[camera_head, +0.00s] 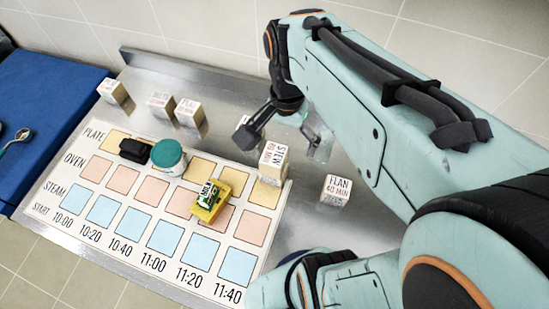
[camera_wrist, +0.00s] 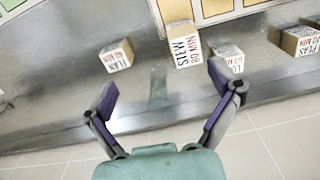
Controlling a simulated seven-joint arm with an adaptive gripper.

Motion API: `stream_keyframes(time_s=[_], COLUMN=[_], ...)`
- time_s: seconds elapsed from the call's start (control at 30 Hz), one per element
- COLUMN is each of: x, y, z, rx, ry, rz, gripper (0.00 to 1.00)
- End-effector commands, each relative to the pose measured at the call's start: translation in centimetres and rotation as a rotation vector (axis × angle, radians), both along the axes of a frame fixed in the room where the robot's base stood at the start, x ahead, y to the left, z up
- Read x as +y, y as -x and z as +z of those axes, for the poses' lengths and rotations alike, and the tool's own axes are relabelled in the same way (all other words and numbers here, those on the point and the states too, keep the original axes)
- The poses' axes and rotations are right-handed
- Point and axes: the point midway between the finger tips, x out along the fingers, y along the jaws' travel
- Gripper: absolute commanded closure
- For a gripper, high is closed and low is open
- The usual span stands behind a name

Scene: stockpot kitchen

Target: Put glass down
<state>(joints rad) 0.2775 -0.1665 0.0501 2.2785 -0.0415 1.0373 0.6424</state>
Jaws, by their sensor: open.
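My gripper (camera_head: 282,136) is open over the metal counter, with its two dark fingers spread apart. It also shows in the wrist view (camera_wrist: 163,88), where the fingers touch nothing that I can see. A clear, faintly greenish glass (camera_head: 320,150) shows beside the right finger in the head view, partly hidden by my arm. In the wrist view a faint see-through shape, probably the glass (camera_wrist: 158,84), lies between the spread fingertips. Its outline is too faint to tell its exact pose.
The STEW block (camera_head: 272,160) stands close to my gripper, and the FLAN block (camera_head: 336,190) is to the right. Several more blocks line the counter's back. A timetable board (camera_head: 100,215) holds a teal-lidded jar (camera_head: 168,156), a black item (camera_head: 134,150) and a yellow block (camera_head: 209,202).

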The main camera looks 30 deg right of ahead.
Motion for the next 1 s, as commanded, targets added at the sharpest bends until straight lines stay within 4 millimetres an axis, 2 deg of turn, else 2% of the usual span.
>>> stream_keyframes(time_s=[0.03,0.1,0.2,0.3,0.43,1.0], x=[1.9,3.8,5.4,6.0,6.2,6.2], y=[2.1,4.9,7.7,9.2,9.7,9.6], z=[0.5,0.6,0.3,0.1,-0.1,0.0], rx=[-0.011,-0.018,-0.027,-0.032,-0.032,-0.032], ry=[-0.007,-0.022,-0.041,-0.053,-0.057,-0.056], rz=[0.203,0.472,0.75,0.901,0.948,0.942], gripper=[0.1,0.1,0.1,0.1,0.1,0.1])
